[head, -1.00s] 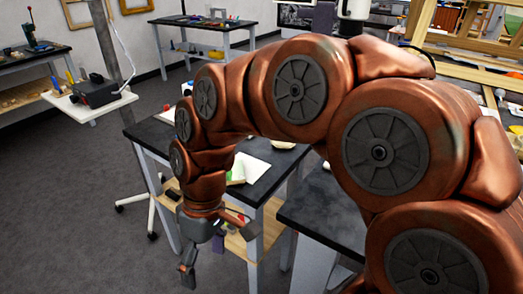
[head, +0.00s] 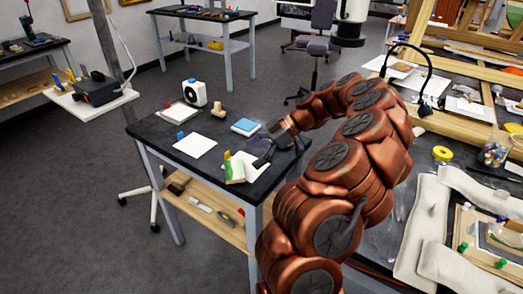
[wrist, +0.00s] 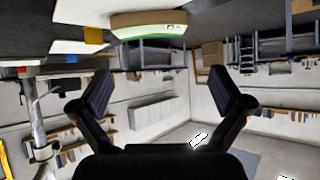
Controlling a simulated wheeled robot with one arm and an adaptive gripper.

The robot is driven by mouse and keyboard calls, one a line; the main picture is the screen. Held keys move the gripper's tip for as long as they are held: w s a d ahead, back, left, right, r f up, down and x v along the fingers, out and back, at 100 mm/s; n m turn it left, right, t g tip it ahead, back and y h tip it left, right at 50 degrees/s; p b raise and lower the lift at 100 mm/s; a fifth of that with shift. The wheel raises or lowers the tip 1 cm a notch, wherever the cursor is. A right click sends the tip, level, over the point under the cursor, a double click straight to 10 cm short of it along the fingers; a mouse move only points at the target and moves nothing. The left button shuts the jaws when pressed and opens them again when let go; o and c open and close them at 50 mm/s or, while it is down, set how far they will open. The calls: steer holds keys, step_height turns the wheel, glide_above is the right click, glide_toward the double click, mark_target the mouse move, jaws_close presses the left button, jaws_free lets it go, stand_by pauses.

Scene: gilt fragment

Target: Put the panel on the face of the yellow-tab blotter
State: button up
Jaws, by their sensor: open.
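My gripper (head: 263,157) is open and empty over the right part of the dark table. In the wrist view its two dark fingers (wrist: 163,92) stand wide apart with nothing between them. A green and cream piece (head: 235,172), which looks like the panel, is at the table's front edge, left of my gripper. It also shows beyond the fingers in the wrist view (wrist: 148,27). A white blotter (head: 252,160) lies just behind it, partly hidden by my gripper. A yellow tab (wrist: 93,36) shows beside white sheets in the wrist view; which sheet bears it is hard to tell.
A blue-tab white sheet (head: 195,145) lies to the left, and a red-tab board (head: 179,115) behind it. A white device (head: 195,92), a tan piece (head: 218,109) and a blue-topped block (head: 245,127) stand farther back. A shelf with tools (head: 205,210) runs below.

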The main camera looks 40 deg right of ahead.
mark_target(237, 169)
steer(key=d, duration=0.1)
steer(key=d+f, duration=0.1)
steer(key=shift+s+d+t, duration=0.3)
steer(key=shift+s, duration=0.05)
steer(key=shift+a, duration=0.1)
steer(key=shift+p+x, duration=1.15)
steer(key=shift+x, duration=2.75)
steer(key=c, duration=0.8)
steer(key=shift+c, duration=0.2)
steer(key=shift+f, duration=0.1)
